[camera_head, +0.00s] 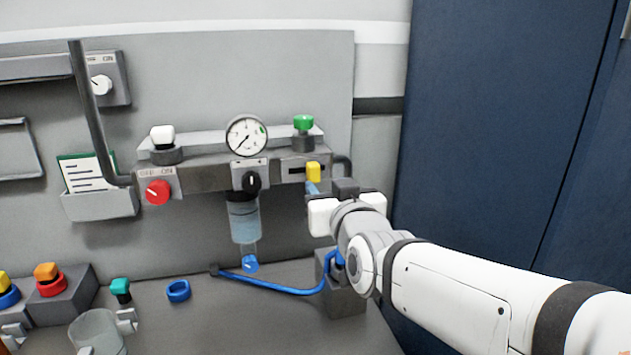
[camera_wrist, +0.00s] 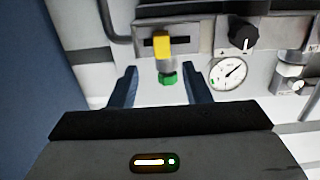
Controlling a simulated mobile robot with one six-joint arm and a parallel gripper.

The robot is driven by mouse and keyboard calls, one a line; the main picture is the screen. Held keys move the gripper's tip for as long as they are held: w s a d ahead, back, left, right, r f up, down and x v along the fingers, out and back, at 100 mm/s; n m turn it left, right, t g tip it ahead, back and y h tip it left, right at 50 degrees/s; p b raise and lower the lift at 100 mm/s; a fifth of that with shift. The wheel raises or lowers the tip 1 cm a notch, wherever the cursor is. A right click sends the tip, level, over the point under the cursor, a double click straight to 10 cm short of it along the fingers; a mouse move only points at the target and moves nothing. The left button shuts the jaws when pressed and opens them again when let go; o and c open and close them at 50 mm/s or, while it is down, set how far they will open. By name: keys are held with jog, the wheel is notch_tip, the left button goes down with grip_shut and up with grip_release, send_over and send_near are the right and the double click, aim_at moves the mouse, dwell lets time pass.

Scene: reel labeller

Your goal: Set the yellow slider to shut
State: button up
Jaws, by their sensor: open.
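The yellow slider (camera_head: 313,172) is a small yellow block at the right part of the grey air unit, at the right end of a dark slot in a pale plate (camera_head: 297,171). In the wrist view the yellow slider (camera_wrist: 162,45) lies ahead, between the lines of my fingers, with the dark slot beside it. My gripper (camera_wrist: 158,88) is open and empty, its two blue-grey fingers apart and short of the slider. In the head view my gripper (camera_head: 316,190) is just below the slider, its fingers mostly hidden by my wrist.
A green-topped knob (camera_head: 303,123) and a round gauge (camera_head: 246,135) sit above the slot. A black knob (camera_head: 252,181) and a clear bowl (camera_head: 244,220) are left of it. A blue hose (camera_head: 270,287) runs along the bench. A dark blue panel (camera_head: 490,130) stands to the right.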

aim_at(315, 168)
jog(key=shift+r+p+x, duration=0.15)
jog(key=shift+p+x, duration=0.05)
jog(key=shift+x, duration=1.15)
jog(key=shift+r+p+x, duration=0.2)
jog(key=shift+p+x, duration=0.05)
jog(key=shift+x, duration=1.05)
jog(key=shift+r+p+x, duration=0.15)
jog(key=shift+p+x, duration=0.05)
jog(key=shift+x, duration=1.15)
jog(key=shift+a, duration=0.1)
grip_shut()
